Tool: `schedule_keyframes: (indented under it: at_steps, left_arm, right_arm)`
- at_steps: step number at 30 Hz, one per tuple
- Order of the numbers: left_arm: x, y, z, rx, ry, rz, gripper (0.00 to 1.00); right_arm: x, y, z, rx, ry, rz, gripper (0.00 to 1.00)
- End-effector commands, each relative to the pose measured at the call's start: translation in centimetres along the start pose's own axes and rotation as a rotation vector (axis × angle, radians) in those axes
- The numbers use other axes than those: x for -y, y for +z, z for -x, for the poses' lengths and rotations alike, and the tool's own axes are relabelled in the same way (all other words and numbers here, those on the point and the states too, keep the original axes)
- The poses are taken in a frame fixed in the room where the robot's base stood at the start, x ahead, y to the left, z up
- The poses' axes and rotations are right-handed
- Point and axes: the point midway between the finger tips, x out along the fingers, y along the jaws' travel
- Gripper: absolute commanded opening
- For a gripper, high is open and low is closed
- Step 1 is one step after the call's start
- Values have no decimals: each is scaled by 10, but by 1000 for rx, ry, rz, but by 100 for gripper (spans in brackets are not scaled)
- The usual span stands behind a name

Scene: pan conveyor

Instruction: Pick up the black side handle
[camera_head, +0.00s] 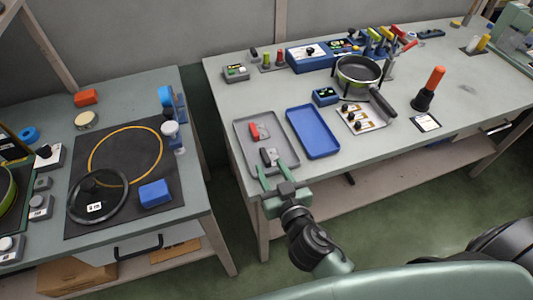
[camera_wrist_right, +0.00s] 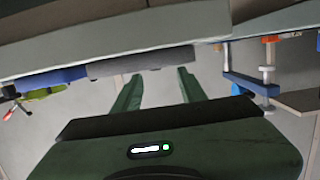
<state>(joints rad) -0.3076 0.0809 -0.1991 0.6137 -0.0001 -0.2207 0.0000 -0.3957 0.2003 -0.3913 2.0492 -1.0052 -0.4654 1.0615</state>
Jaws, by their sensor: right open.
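The black side handle (camera_head: 266,156) lies in the grey tray (camera_head: 240,143) near the front edge of the right table. My right gripper (camera_head: 273,174) is open, with its two green fingers pointing at the tray's front end. The handle shows just beyond and between the fingertips, apart from both; their exact height over it is unclear. In the right wrist view the spread fingers (camera_wrist_right: 158,92) have nothing between them, and the grey tray's edge (camera_wrist_right: 140,65) is ahead. The handle cannot be made out there. My left gripper is not in view.
A red piece (camera_head: 254,131) lies in the same tray. A blue tray (camera_head: 313,132) is close on the right, with a pan (camera_head: 359,70) on a stand behind. The left table holds a black mat (camera_head: 120,207) with a glass lid (camera_head: 97,196) and a blue block (camera_head: 155,193).

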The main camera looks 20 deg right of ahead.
Motion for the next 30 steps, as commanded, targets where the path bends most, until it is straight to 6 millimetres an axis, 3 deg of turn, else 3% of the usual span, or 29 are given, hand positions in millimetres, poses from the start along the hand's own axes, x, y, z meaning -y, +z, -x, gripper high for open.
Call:
schedule_keyframes:
  at_steps: [9, 17, 18, 22, 30]
  left_arm:
    - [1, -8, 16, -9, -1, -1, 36]
    - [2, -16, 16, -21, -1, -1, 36]
    - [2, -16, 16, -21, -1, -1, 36]
    - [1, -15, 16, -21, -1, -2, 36]
    - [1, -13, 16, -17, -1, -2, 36]
  right_arm:
    - [-5, 0, -43, 1, 0, 2, 41]
    - [-4, 2, -47, 2, 0, 1, 41]
    - [-4, 2, -47, 2, 0, 1, 39]
    - [-5, 2, -47, 2, 0, 1, 2]
    - [-5, 2, -47, 1, 0, 0, 0]
